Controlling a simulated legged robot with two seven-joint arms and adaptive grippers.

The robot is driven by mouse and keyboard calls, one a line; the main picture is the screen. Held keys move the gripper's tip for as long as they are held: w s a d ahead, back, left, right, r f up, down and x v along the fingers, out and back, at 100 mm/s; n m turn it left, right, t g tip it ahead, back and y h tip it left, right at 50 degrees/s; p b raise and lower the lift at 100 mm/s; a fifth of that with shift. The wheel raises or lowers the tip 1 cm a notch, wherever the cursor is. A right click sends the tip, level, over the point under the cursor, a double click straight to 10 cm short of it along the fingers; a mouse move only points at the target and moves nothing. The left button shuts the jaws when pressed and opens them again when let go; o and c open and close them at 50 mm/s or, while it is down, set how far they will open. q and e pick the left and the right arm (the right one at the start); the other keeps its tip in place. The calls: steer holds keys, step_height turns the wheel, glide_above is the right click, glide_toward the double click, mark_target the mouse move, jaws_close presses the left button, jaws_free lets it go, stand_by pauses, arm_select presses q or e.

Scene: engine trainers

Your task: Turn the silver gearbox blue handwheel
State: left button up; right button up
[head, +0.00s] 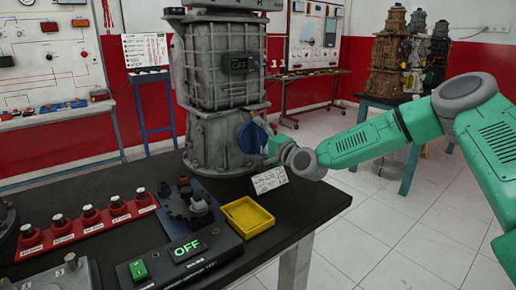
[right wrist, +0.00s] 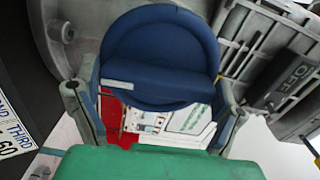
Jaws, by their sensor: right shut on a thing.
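The silver gearbox (head: 215,85) stands upright on the far part of the black table. Its blue handwheel (head: 251,137) is on the lower right side of the housing. My right gripper (head: 268,140) reaches it from the right. In the right wrist view, the handwheel (right wrist: 160,85) is a round blue disc with a bar across it and a small pale label. The two fingers of the right gripper (right wrist: 156,76) are shut on it, one at each side. In the head view, the gripper partly hides the handwheel. My left gripper is not in view.
A yellow tray (head: 247,216), a switch box (head: 180,259) showing a green OFF, a red row of knobs (head: 90,223) and a small label card (head: 269,180) are on the table. Brown and dark gearboxes stand on a back table. Free floor lies to the right.

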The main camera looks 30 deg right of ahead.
steer(key=m+b, duration=0.4)
steer(key=shift+d+f+m, duration=0.2)
steer(key=shift+f+m, duration=0.1)
steer(key=shift+m, duration=0.1)
steer(key=shift+r+m+b, duration=0.1)
steer(key=shift+m+b, duration=0.6)
steer(key=shift+b, duration=0.2)
steer(key=o, duration=0.9)
steer(key=shift+d, duration=0.1)
